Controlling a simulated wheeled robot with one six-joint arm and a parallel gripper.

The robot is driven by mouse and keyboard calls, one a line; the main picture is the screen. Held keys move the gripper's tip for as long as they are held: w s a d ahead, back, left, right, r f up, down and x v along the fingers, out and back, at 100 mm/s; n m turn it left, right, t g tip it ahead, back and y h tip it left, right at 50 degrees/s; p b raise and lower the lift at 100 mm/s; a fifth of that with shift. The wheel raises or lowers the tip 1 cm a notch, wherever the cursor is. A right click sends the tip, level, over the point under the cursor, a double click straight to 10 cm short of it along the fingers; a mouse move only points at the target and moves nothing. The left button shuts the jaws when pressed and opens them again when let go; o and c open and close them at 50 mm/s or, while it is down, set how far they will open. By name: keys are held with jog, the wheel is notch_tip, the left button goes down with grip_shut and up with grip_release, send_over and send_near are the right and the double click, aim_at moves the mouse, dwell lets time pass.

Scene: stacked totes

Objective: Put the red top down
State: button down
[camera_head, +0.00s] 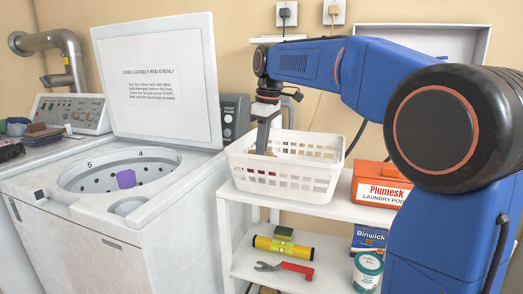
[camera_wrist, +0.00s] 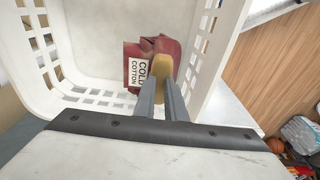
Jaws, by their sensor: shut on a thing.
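The red top (camera_wrist: 150,47) is a folded dark red garment with a white label reading "COLD COTTON". In the wrist view it is at the tips of my gripper (camera_wrist: 162,68), inside the white laundry basket (camera_wrist: 95,53). My gripper's fingers are close together and shut on the red top; a tan piece at their tips hides part of it. In the head view my gripper (camera_head: 264,149) reaches down into the basket (camera_head: 298,165), whose wall hides most of the garment. I cannot tell whether the red top touches the basket floor.
The basket stands on a white shelf (camera_head: 343,207) beside an orange Plumesk box (camera_head: 381,184). A washer (camera_head: 110,225) with its lid up is at left, a purple item (camera_head: 126,179) inside its drum. The lower shelf holds a yellow level (camera_head: 283,247) and a red-handled wrench (camera_head: 296,270).

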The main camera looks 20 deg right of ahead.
jog(key=shift+f, duration=0.6)
jog(key=c, duration=1.8)
grip_release()
jog(key=r, duration=0.8)
jog(key=d+r, duration=0.1)
jog(key=r, duration=0.4)
jog(key=shift+s+d, duration=0.1)
jog(key=shift+s, duration=0.3)
